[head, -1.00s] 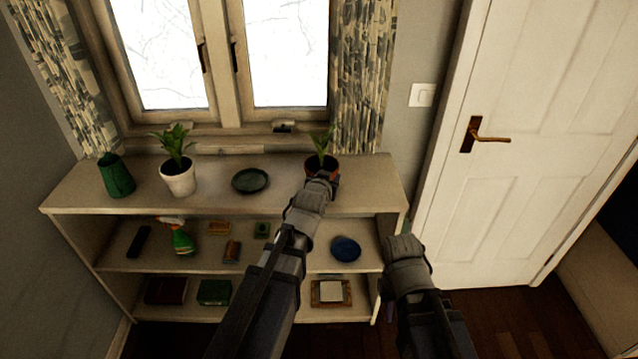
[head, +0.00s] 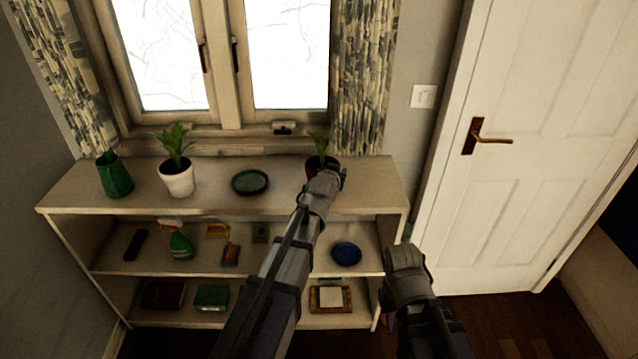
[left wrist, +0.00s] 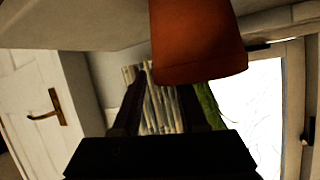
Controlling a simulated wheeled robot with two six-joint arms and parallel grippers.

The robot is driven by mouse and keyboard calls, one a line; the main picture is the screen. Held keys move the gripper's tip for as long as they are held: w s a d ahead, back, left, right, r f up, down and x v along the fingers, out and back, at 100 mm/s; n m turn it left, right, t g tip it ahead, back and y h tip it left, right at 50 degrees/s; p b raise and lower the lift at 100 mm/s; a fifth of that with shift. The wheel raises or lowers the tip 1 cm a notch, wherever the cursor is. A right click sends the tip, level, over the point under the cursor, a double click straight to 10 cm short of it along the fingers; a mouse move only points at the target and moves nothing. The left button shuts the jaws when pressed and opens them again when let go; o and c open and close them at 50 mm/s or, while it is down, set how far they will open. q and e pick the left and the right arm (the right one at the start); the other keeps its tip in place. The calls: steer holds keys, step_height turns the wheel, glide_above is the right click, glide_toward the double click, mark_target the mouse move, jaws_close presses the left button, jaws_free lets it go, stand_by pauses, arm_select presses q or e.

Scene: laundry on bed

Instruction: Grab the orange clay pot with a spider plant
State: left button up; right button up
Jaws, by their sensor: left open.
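The orange clay pot (head: 314,166) stands on the shelf top at the right, below the curtain, with green leaves (head: 322,143) rising from it. My left gripper (head: 336,178) is at the pot's near side in the head view and partly covers it. In the left wrist view, which is upside down, the pot (left wrist: 197,42) fills the top centre and some leaves (left wrist: 209,106) show below it. The left fingers (left wrist: 160,105) are open by the pot's rim; I cannot tell if they touch it. My right gripper (head: 390,300) hangs low by the shelf's right end; its jaws are unclear.
A white pot with a plant (head: 177,181), a green vase (head: 115,178) and a green dish (head: 250,181) stand on the shelf top (head: 220,202). Lower shelves hold a spray bottle (head: 178,241), a blue bowl (head: 346,253) and small items. A door (head: 530,180) is at right.

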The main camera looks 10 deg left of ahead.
arm_select(q)
steer(key=shift+r, duration=0.1)
steer(key=shift+w, duration=0.15)
steer(key=shift+w+a, duration=0.15)
steer(key=shift+w, duration=0.05)
steer(key=c, duration=0.3)
steer(key=shift+a, duration=0.1)
steer(key=c, duration=0.3)
jaws_close()
steer(key=shift+s, duration=0.15)
steer(key=shift+s+d, duration=0.25)
steer(key=shift+d, duration=0.25)
steer(key=shift+w+a, duration=0.2)
steer(key=shift+a, duration=0.05)
